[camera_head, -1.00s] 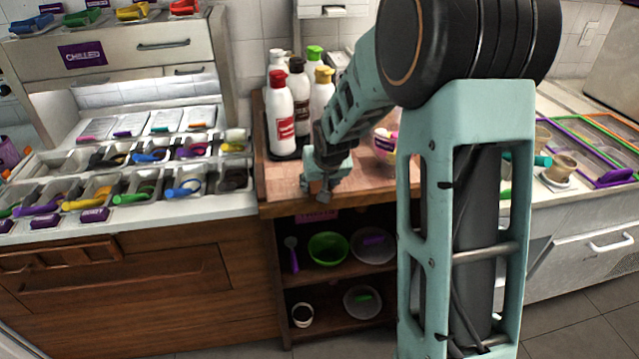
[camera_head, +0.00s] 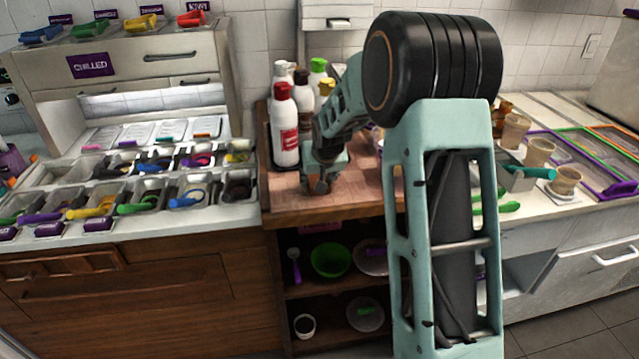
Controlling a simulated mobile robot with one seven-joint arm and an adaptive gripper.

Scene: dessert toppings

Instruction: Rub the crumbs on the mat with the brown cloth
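The mat (camera_head: 284,193) appears as a brown checkered surface on the wooden counter in the middle of the head view. My gripper (camera_head: 321,188) is low over it, pointing down, close to or touching the surface. The fingertips are small and dark, so I cannot tell whether they are open or shut. I cannot make out the brown cloth; it may be under the gripper or behind my arm. Crumbs are too small to tell. My arm hides the right part of the mat.
Several bottles, including a white one with a red cap (camera_head: 285,128), stand behind the mat, left of my gripper. Topping bins (camera_head: 150,182) fill the left counter. Cups (camera_head: 540,152) stand on the right counter. Open shelves (camera_head: 335,290) lie below.

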